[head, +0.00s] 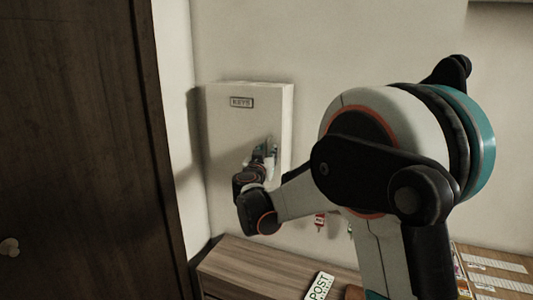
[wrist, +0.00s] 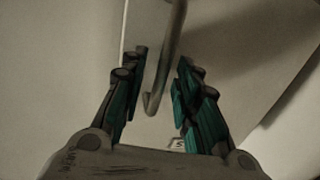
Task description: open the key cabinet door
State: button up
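The key cabinet (head: 225,130) is a pale box on the wall with a "KEYS" label (head: 241,102) near its top. Its door looks shut in the head view. A bar-like handle (wrist: 173,62) on the pale door runs down the wrist view and hooks at its lower end. My gripper (head: 264,152) is at the right part of the cabinet front; my arm hides the lower right of the cabinet. In the wrist view my gripper (wrist: 162,62) is open, with the handle between its fingers and gaps showing on both sides.
A wooden top (head: 262,268) lies below the cabinet, with a "POST" sign (head: 320,286) on it. A red tag (head: 320,222) hangs right of the cabinet. A dark wooden door (head: 70,150) with a round knob (head: 9,247) stands at the left.

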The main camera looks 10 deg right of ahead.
jog(key=shift+w, duration=0.15)
jog(key=shift+c, duration=0.3)
grip_shut()
